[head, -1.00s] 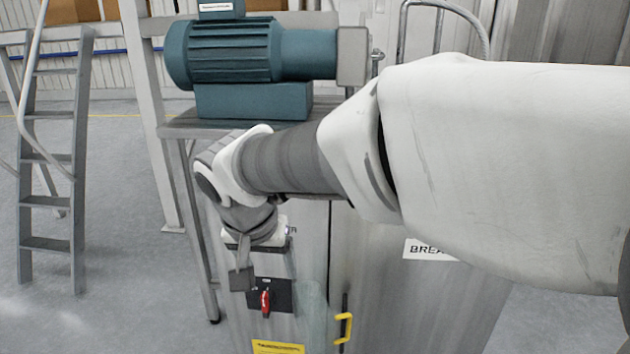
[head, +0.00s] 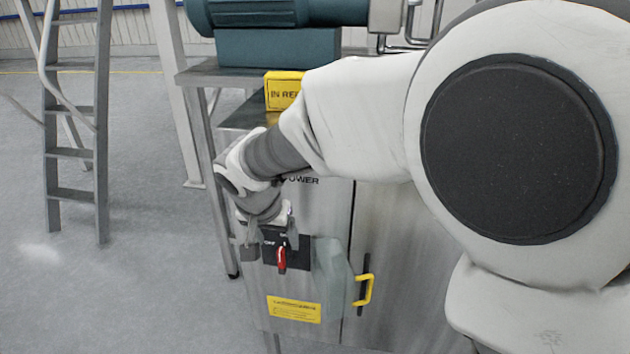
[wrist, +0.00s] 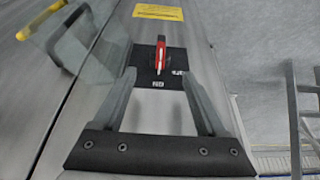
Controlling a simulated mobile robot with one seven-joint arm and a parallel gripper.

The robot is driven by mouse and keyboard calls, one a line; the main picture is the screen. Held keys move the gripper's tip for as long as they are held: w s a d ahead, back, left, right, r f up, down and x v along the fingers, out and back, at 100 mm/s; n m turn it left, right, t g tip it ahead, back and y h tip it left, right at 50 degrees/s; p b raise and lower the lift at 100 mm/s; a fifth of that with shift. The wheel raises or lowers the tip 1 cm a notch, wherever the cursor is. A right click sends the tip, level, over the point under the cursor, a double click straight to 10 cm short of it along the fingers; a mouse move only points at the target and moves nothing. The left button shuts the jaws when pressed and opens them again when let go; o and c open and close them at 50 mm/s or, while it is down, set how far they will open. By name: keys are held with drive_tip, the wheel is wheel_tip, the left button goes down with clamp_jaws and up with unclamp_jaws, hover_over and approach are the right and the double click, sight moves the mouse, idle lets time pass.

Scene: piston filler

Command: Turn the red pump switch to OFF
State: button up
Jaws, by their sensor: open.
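The red pump switch (head: 282,259) sits on a black plate (head: 300,252) on the front of a steel cabinet. Its handle stands vertical, in line with a label at the plate's top that seems to read ON. A label at the plate's left seems to read OFF. The switch also shows in the wrist view (wrist: 160,55), upside down. My gripper (head: 270,240) is open and empty in front of the plate's upper part. In the wrist view its fingers (wrist: 158,78) are spread either side of the plate, with the handle between and beyond the tips. I see no contact with the handle.
A yellow door handle (head: 364,290) stands out right of the switch. A yellow label (head: 294,309) is below it. A yellow sign (head: 284,90) stands on the cabinet's top. A teal motor (head: 278,47) is behind, and a ladder (head: 75,150) stands at left on open floor.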

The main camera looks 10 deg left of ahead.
sight(281, 250)
drive_tip(key=b+x, duration=0.1)
drive_tip(key=x, duration=0.6)
drive_tip(key=shift+f, duration=0.15)
clamp_jaws()
